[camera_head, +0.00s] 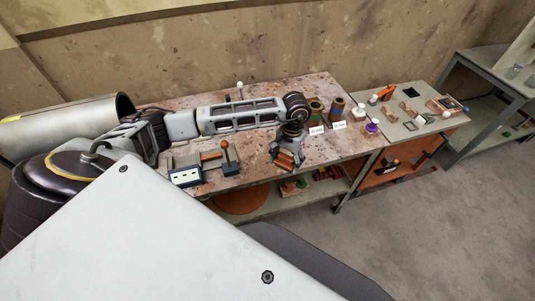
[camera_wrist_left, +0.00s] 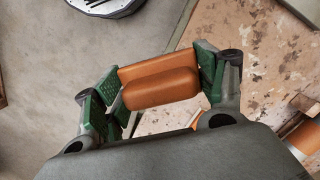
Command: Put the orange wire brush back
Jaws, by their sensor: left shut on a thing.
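My left gripper (camera_head: 288,163) is over the front edge of the main workbench, pointing down. It is shut on an orange, block-like thing that I take to be the orange wire brush (camera_head: 285,158). In the left wrist view the brush (camera_wrist_left: 160,88) lies crosswise between the green finger pads of the left gripper (camera_wrist_left: 158,95). Its bristles cannot be made out. The place it belongs to cannot be told from these frames. My right gripper is not in view.
A grey side table (camera_head: 425,88) carries an orange tool (camera_head: 384,92) and small parts. A dark fixture (camera_head: 205,165) stands left of my gripper.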

